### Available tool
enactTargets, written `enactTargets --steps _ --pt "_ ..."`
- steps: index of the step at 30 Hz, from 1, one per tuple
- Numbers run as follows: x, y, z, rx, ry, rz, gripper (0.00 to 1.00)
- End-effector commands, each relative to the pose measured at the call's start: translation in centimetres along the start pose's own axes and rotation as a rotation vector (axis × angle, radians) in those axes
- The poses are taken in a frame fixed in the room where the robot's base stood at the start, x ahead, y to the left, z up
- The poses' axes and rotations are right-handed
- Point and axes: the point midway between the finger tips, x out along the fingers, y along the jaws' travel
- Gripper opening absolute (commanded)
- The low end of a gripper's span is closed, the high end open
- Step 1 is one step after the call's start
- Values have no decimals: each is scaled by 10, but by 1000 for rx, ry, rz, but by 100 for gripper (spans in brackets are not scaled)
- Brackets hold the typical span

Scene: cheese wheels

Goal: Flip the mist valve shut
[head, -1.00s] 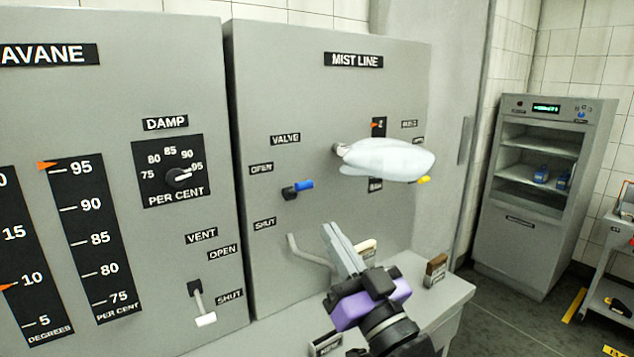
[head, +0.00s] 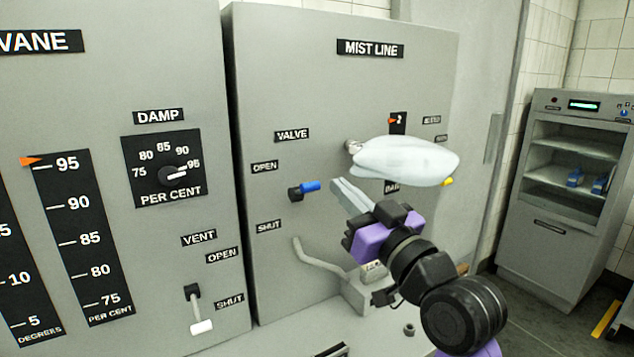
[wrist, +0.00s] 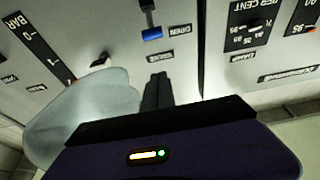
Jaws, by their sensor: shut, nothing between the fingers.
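The mist valve is a small lever with a blue handle (head: 310,187) on a black hub, on the grey MIST LINE panel (head: 300,90). It sits beneath the VALVE label, with OPEN above left and SHUT below left. The handle sticks out toward the right, nearer the OPEN label's height. My gripper (head: 341,186) is shut and empty, its fingertips just right of the handle with a small gap showing. In the wrist view the blue handle (wrist: 152,35) is above the shut fingers (wrist: 157,90); contact cannot be made out.
A pale white plume (head: 405,160) spreads from a nozzle right of the valve, close above my gripper. A bent grey pipe (head: 320,257) is below. The VENT lever (head: 200,325) and DAMP dial (head: 172,175) are on the left panel. A shelved cabinet (head: 565,190) stands right.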

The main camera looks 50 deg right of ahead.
Motion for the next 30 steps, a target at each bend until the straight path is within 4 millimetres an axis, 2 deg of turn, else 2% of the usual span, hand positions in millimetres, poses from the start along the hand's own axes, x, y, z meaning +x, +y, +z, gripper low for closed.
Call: enactTargets --steps 4,8,22,24,30 --pt "5 0 -1 0 1 0 0" --pt "21 0 -2 1 1 -1 0" --pt "104 0 -3 0 0 0 0" --pt "97 0 12 2 -5 1 0" --pt "90 0 31 2 -2 0 0"
